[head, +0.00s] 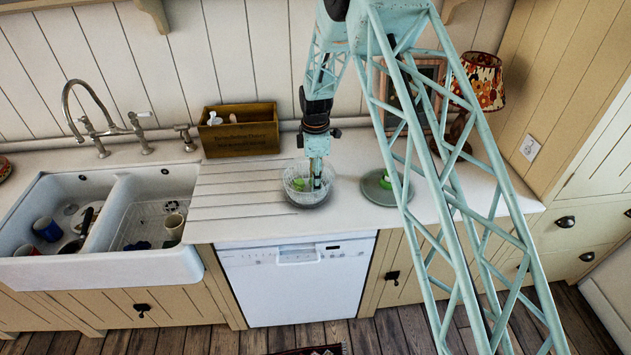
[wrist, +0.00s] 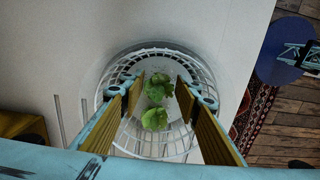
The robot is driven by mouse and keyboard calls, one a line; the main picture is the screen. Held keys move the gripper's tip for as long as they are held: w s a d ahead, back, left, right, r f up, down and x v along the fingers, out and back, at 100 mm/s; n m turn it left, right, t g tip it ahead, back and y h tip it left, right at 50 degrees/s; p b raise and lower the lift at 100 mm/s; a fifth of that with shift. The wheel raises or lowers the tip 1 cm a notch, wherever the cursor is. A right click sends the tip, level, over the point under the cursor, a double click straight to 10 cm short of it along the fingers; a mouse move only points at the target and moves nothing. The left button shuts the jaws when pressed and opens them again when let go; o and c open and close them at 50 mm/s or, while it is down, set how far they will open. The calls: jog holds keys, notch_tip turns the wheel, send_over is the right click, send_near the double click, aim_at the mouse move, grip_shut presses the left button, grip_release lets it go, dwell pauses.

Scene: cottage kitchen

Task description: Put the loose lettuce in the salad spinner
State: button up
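The salad spinner (head: 297,198), a clear bowl with a white wire basket, stands on the counter above the dishwasher. In the wrist view the spinner basket (wrist: 203,75) is below my fingers, with two green lettuce pieces (wrist: 154,119) (wrist: 158,87) inside it. My gripper (head: 316,184) points down into the spinner's opening. In the wrist view my gripper (wrist: 158,92) is open, its two fingers spread either side of the lettuce with gaps showing.
A wooden box (head: 240,138) with bottles stands against the wall behind and left. The double sink (head: 140,262) with cups is at the left. A patterned lamp (head: 480,85) and a framed picture (head: 428,72) stand behind my arm. The ribbed drainer left of the spinner is clear.

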jog(key=shift+f, duration=0.15)
jog(key=o, duration=0.6)
jog(key=shift+r, duration=0.2)
jog(key=shift+r+b, duration=0.7)
jog(key=shift+r, duration=5.25)
